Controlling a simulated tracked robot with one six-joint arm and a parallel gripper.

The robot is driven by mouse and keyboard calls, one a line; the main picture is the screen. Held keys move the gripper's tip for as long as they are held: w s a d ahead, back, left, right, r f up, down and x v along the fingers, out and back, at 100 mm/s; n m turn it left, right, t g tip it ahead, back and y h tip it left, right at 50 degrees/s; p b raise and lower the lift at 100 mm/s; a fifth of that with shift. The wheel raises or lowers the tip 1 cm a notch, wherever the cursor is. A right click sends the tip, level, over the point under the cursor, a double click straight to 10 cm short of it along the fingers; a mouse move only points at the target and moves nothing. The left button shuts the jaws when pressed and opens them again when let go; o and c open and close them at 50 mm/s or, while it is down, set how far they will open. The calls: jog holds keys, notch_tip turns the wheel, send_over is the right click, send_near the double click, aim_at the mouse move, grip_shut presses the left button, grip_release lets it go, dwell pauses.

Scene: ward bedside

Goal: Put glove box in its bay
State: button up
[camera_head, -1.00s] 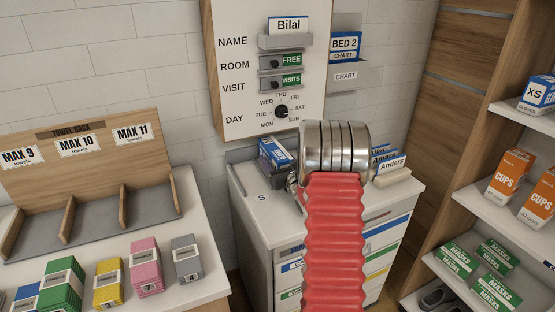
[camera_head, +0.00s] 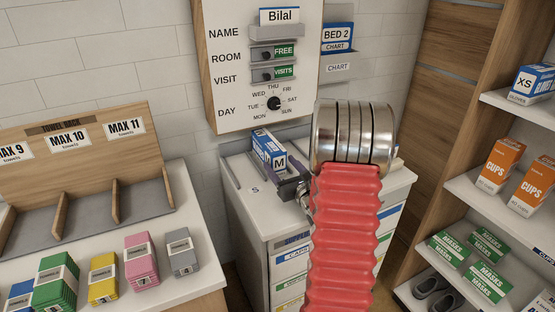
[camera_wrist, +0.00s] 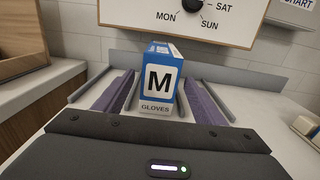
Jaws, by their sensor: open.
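The glove box (camera_wrist: 158,80), blue and white with a large M, stands upright on the cabinet top in the wrist view. In the head view the glove box (camera_head: 270,150) is at the back left of the cabinet top, its M end showing. My gripper (camera_wrist: 156,76) is open, with one purple finger on each side of the box and a visible gap at its near end. In the head view my gripper (camera_head: 287,187) is partly hidden by my arm. Low grey rails (camera_wrist: 87,86) flank the box, with a grey wall behind it.
An S label (camera_head: 255,190) marks bare cabinet top left of the gripper. The day board (camera_head: 262,70) hangs just behind. A towel rack (camera_head: 85,175) stands on the left counter. Shelves with an XS glove box (camera_head: 532,84) and cups boxes (camera_head: 498,166) are at the right.

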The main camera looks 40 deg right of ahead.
jog(key=shift+v, duration=0.85)
dwell(0.3)
